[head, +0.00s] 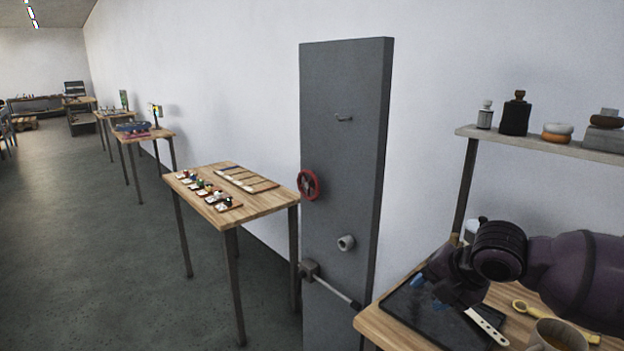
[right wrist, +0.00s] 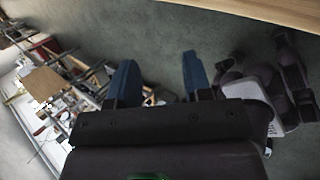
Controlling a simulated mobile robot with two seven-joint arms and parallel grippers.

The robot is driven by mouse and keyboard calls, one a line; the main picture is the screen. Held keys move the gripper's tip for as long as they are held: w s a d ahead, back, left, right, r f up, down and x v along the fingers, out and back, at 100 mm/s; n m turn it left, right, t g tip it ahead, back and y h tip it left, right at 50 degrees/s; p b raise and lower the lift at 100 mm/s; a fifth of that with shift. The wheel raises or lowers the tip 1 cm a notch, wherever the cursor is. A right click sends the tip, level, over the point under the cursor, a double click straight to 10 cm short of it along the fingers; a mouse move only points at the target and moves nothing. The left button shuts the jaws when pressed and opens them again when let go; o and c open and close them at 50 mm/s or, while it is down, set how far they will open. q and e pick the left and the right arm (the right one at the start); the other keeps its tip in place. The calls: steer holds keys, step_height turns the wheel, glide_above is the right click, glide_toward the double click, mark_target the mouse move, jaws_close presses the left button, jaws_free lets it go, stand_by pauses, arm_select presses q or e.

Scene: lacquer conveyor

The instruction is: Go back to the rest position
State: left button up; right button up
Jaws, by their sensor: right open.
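My right gripper (head: 428,283) hangs in front of the dark tray (head: 400,318) in the head view, its arm coming in from the right. Its blue fingertips point to the left. In the right wrist view, the two blue fingers of my right gripper (right wrist: 158,76) stand well apart with nothing held between them, and grey floor shows past them. My left gripper does not show in either view.
The wooden table (head: 375,326) at lower right also bears a white perforated strip (head: 487,327), a yellow spoon (head: 530,309) and a cup (head: 560,337). A shelf (head: 560,146) with jars is above. A grey panel (head: 345,120) stands left. Floor (head: 90,250) is open further left.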

steer(key=w+a+m+t+y, duration=0.35)
steer(key=a+m+t, duration=0.2)
steer(key=m, duration=0.25)
steer(key=s+d+f+m+t, duration=0.1)
steer(key=s+f+m+t, duration=0.2)
steer(key=f+m, duration=0.4)
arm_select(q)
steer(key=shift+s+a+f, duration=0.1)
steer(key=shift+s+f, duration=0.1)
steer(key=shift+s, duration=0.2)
arm_select(e)
steer(key=s+d+f+m+g+h, duration=0.1)
steer(key=s+d+f+m+h, duration=0.2)
steer(key=s+f, duration=0.8)
steer(key=s+d+f+m+g+h, duration=0.1)
steer(key=s+d+f+m+h, duration=0.3)
steer(key=s+d+f+m, duration=0.3)
steer(key=s+f+m, duration=0.1)
steer(key=s+f, duration=0.3)
steer(key=s, duration=0.3)
steer(key=shift+s+d+f+m+g, duration=0.15)
steer(key=shift+s+f+m+g, duration=0.1)
steer(key=shift+f+m+g, duration=0.15)
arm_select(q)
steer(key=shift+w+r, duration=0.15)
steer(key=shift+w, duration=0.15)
arm_select(e)
steer(key=shift+h, duration=0.25)
